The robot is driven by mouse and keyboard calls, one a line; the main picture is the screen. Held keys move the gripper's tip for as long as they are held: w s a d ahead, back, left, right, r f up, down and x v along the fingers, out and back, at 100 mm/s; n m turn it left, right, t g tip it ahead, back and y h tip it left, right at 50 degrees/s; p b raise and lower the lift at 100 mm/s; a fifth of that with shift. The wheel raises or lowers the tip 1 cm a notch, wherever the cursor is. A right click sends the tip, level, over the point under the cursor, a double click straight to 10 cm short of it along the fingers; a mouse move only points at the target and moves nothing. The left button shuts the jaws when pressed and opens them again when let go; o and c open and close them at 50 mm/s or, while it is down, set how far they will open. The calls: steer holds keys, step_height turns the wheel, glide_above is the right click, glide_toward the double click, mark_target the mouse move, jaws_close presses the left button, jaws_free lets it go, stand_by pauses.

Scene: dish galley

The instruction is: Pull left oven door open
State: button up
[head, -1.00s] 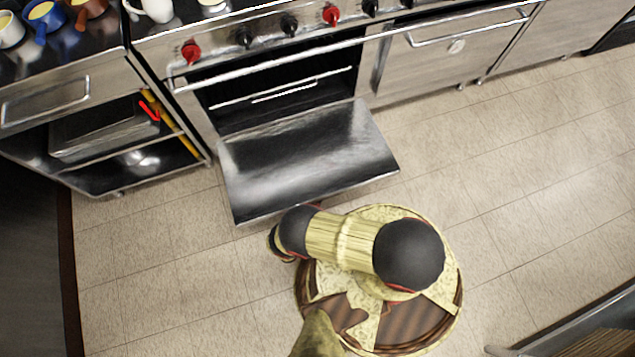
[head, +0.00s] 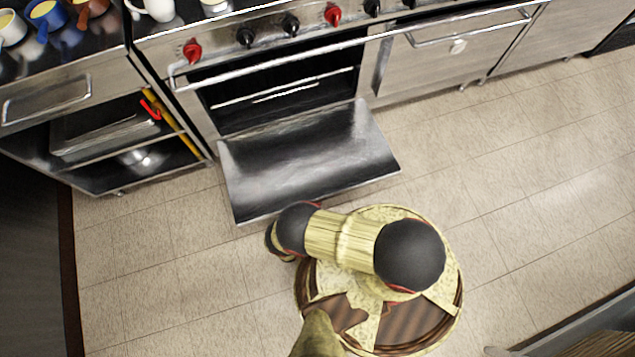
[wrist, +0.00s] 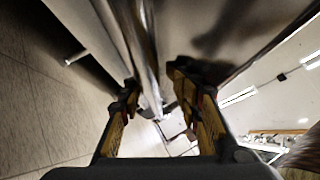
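The left oven door (head: 310,165) is folded down on its lower edge and lies about level in front of the oven, its dark inner face up. The oven cavity (head: 290,95) is exposed, with racks inside. My gripper (wrist: 157,82) is hidden in the head view, where my arm bends down beside the door's front edge. In the wrist view its two fingers stand apart on either side of a shiny metal bar (wrist: 143,50), which looks like the door's handle. I see a gap beside the bar and cannot tell whether a finger touches it.
A long rail (head: 300,57) and red and black knobs run above the oven. A closed drawer-like door (head: 450,50) is to the right. An open shelf (head: 110,165) with pans is at left. Tiled floor (head: 530,170) is free at right.

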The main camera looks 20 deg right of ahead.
mark_target(317, 190)
step_height(317, 190, up, 8)
steer(key=shift+w+a+f, duration=0.1)
steer(key=shift+f, duration=0.05)
steer(key=shift+r, duration=0.65)
steer(key=shift+s+a+f, duration=0.5)
steer(key=shift+a+f, duration=0.45)
steer(key=shift+a, duration=0.1)
steer(key=shift+s+a+f, duration=0.55)
steer(key=shift+a+f, duration=0.35)
steer(key=shift+a, duration=0.2)
steer(key=shift+s+a+f, duration=0.5)
steer(key=shift+a+f, duration=0.45)
steer(key=shift+a, duration=0.1)
steer(key=shift+c, duration=0.9)
